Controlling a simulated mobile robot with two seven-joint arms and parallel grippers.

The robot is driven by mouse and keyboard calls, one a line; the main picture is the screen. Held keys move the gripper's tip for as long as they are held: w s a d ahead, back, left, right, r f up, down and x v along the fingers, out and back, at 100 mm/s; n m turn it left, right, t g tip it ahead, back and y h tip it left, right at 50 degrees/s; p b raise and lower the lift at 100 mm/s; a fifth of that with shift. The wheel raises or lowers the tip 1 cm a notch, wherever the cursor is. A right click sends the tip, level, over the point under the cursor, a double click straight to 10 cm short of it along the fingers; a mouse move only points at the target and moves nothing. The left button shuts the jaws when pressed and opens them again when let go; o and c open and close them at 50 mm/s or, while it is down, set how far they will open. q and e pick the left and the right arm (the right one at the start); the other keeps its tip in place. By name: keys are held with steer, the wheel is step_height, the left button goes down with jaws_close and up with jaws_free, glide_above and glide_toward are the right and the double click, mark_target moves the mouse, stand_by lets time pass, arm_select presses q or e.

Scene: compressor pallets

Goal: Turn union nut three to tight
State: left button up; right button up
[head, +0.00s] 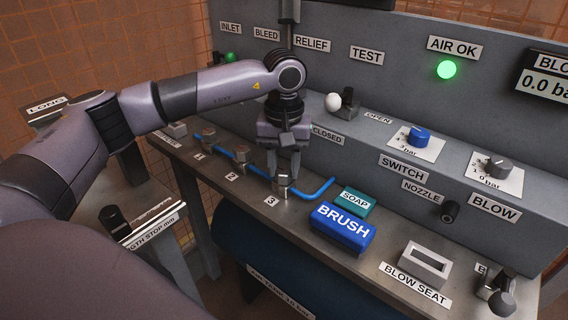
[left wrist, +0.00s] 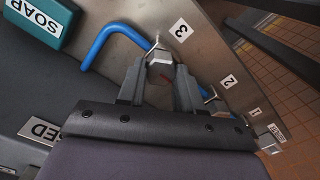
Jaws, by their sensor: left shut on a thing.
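Union nut three (head: 283,184) is a silver hex nut on the blue tube (head: 318,190), beside the label 3 (head: 270,201). My left gripper (head: 284,170) reaches down onto it from above. In the left wrist view the two fingers (left wrist: 160,82) are shut on the nut (left wrist: 160,62), one on each side. A small red mark shows on the nut's face. Nuts one (head: 209,140) and two (head: 241,156) sit further left along the tube. My right gripper is not in view.
A teal soap block (head: 356,201) and a blue brush block (head: 343,228) lie right of nut three. The blow seat (head: 425,264) stands further right. The upright panel behind carries knobs and a lit green AIR OK lamp (head: 447,70); the display reads 0.0.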

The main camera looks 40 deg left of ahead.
mark_target(284, 170)
arm_select(q)
steer(key=o, duration=1)
steer(key=shift+o, duration=0.2)
step_height(284, 170, up, 7)
steer(key=shift+r, duration=0.1)
